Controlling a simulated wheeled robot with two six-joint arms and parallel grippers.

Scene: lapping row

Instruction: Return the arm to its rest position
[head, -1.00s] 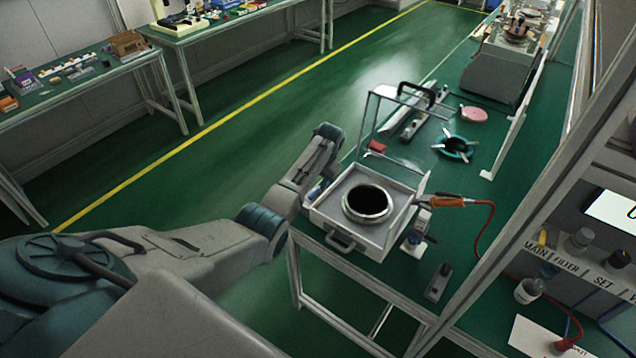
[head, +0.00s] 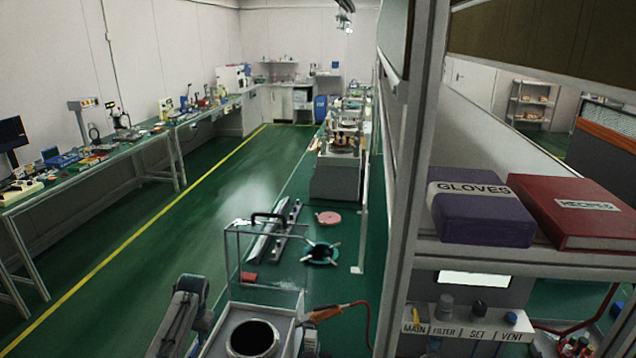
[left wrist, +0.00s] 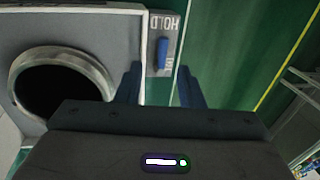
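My left arm (head: 180,318) rises at the bottom of the head view, just left of a pale box with a round dark opening (head: 253,340). Its gripper is low by the box's left side and mostly hidden there. In the left wrist view my left gripper (left wrist: 160,88) has its two dark fingers apart, with a gap between them. A blue switch lever (left wrist: 162,53) on a grey plate marked HOLD shows beyond the gap; I see no grip on it. The round opening (left wrist: 62,85) lies left of the fingers. My right gripper is in no view.
An orange-handled tool (head: 325,313) with a red cable lies at the box's right. A clear-sided frame (head: 265,258) stands behind it. A shelf post (head: 408,180) and shelf with a purple GLOVES box (head: 480,210) stand right. The green floor aisle (head: 190,215) is open at left.

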